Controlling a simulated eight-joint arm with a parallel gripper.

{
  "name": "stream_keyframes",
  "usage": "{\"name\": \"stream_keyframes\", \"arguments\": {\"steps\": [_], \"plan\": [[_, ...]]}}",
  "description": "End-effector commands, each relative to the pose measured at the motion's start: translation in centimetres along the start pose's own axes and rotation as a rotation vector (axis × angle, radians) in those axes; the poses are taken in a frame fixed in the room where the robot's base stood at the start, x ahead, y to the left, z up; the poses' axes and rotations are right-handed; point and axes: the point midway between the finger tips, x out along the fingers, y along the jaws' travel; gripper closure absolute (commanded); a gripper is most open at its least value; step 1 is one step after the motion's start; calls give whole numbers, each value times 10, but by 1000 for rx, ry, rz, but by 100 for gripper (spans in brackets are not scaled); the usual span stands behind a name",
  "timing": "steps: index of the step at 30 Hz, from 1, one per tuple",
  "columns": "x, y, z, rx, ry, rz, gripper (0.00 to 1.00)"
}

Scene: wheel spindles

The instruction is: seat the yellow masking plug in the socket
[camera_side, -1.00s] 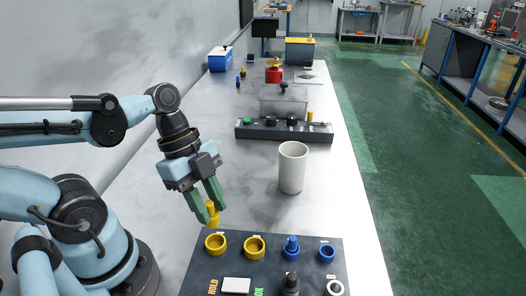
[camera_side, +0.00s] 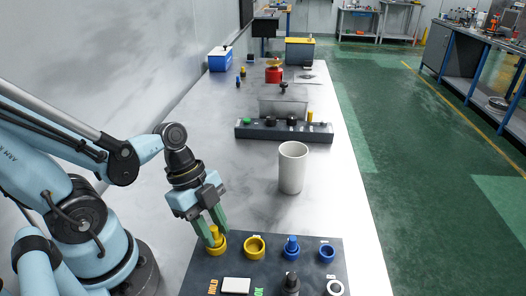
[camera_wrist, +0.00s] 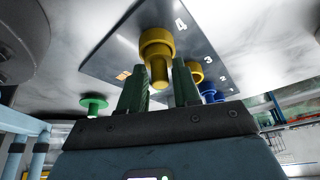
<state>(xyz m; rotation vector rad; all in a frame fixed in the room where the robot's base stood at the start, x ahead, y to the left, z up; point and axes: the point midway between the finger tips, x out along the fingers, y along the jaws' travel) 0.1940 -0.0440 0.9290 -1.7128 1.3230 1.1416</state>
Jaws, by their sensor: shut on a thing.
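The yellow masking plug (camera_side: 214,232) is upright between the green fingers of my gripper (camera_side: 215,231), which is shut on it. It stands at the left yellow socket (camera_side: 216,249) on the dark panel, lined up with the ring. In the wrist view the plug's stem (camera_wrist: 159,74) points back between the fingertips (camera_wrist: 159,88), with the wide yellow socket (camera_wrist: 156,40) behind it, beside the number 4. I cannot tell how deep the plug sits, as the fingers and the ring hide its lower end.
A second yellow socket (camera_side: 254,247) lies just right, then a blue plug (camera_side: 291,247) and a blue socket (camera_side: 327,252). A black knob (camera_side: 290,284) is in front. A white cup (camera_side: 292,168) stands behind the panel. The bench to the cup's left is clear.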

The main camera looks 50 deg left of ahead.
Motion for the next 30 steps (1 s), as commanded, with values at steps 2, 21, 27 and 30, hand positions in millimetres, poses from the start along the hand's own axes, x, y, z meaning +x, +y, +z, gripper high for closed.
{"name": "stream_keyframes", "arguments": {"steps": [2,21,27,30], "plan": [[2,0,1,0,0,0,97],[7,0,3,1,0,-1,45],[7,-1,3,2,-1,-5,43],[7,-1,3,3,-1,-6,43]]}}
